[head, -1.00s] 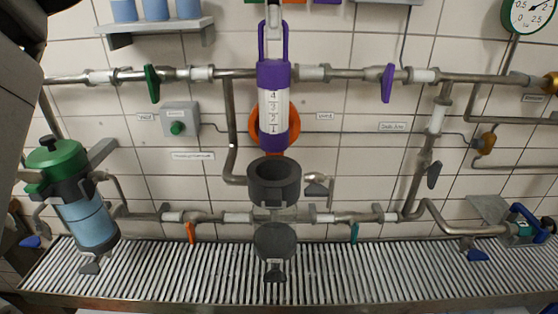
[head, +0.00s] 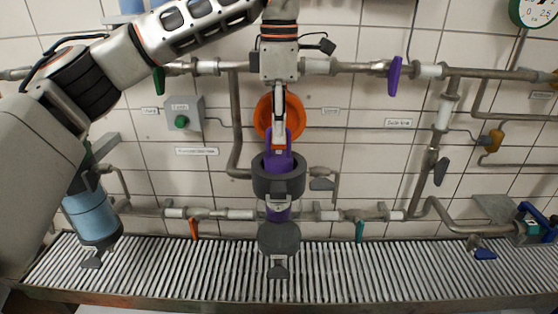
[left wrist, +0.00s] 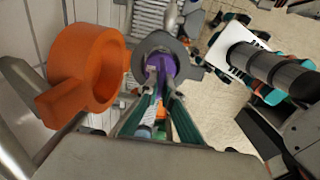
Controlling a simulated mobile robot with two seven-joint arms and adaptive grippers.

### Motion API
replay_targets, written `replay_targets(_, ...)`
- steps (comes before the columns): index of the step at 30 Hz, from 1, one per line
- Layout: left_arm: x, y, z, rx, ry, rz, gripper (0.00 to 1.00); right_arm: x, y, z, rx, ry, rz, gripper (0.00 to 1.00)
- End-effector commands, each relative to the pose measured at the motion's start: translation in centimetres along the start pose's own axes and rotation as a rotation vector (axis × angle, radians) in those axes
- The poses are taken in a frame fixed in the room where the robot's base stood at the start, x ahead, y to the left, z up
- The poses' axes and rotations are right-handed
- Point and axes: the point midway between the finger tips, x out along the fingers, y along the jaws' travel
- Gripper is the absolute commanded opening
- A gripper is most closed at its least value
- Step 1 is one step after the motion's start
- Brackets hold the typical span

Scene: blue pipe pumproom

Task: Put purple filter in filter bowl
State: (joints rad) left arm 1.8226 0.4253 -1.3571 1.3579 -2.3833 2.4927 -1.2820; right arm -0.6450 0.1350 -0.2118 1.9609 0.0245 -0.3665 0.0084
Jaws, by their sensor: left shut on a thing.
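The purple filter (head: 279,212) stands upright inside the dark grey collar of the filter bowl (head: 265,182). Its purple lower end shows below the collar, and its handle rises above it. The collar hides the filter's middle. My left gripper (head: 279,146) is directly above the collar, pointing down and shut on the filter's handle. In the left wrist view, the filter (left wrist: 160,68) runs down into the grey round bowl collar (left wrist: 150,42), between the left gripper's fingers (left wrist: 154,108). My right gripper is not seen.
An orange ring (head: 293,112) is on the wall close behind my left gripper. Pipes with coloured valve handles run across the tiled wall. A blue canister (head: 90,218) stands at left, partly behind my arm. The slatted grate (head: 370,275) below is mostly clear.

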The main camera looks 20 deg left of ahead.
Motion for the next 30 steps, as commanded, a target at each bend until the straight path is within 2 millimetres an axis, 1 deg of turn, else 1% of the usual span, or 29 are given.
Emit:
replay_targets(1, 1.1, -0.1, 0.0, 0.001, -0.002, -0.003, 0.0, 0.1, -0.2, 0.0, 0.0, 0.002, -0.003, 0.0)
replay_targets(3, 1.9, 0.0, 0.0, 0.001, -0.001, -0.002, 0.0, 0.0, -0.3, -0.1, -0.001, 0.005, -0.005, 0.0)
replay_targets(8, 3.0, 0.0, 0.0, 0.001, -0.001, 0.0, 0.0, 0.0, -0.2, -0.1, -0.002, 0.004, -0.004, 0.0)
replay_targets(15, 6.0, 0.0, 0.0, 0.002, -0.001, -0.002, 0.0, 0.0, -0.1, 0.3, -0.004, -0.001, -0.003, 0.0)
replay_targets(18, 6.4, 0.0, 0.0, 0.0, -0.001, 0.001, 0.0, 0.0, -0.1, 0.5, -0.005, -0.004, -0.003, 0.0)
replay_targets(28, 6.6, 0.0, 0.0, 0.0, 0.0, 0.001, 0.0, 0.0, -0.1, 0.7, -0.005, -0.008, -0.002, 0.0)
replay_targets(30, 6.7, 0.0, 0.0, -0.001, 0.0, 0.001, 0.21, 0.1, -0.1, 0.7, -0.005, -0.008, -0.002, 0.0)
